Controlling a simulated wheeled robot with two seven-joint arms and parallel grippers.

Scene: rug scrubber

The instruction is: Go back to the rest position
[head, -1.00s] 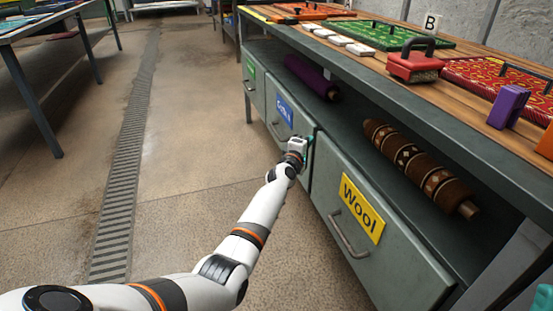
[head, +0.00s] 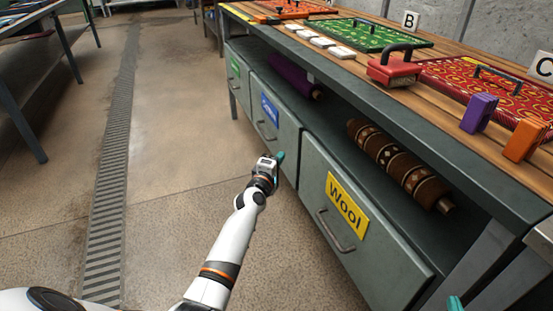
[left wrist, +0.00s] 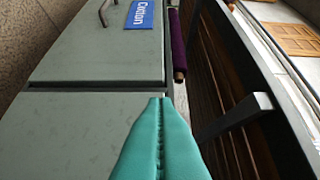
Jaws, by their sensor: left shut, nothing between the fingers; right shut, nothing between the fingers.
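My left gripper (head: 281,156) is shut and empty, in front of the cabinet near the gap between the Cotton drawer (head: 283,125) and the Wool drawer (head: 318,228). In the left wrist view, its teal fingers (left wrist: 160,103) are pressed together with nothing between them. Both drawers look closed. A teal fingertip of my right gripper (head: 455,303) shows at the bottom edge of the head view; the rest is out of frame.
The workbench (head: 362,82) carries red, green and orange trays, a red scrubber (head: 394,70), and purple (head: 479,112) and orange blocks. A brown patterned roll (head: 395,163) and a purple roll (head: 294,77) lie on its shelf. Floor (head: 180,140) to the left is clear.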

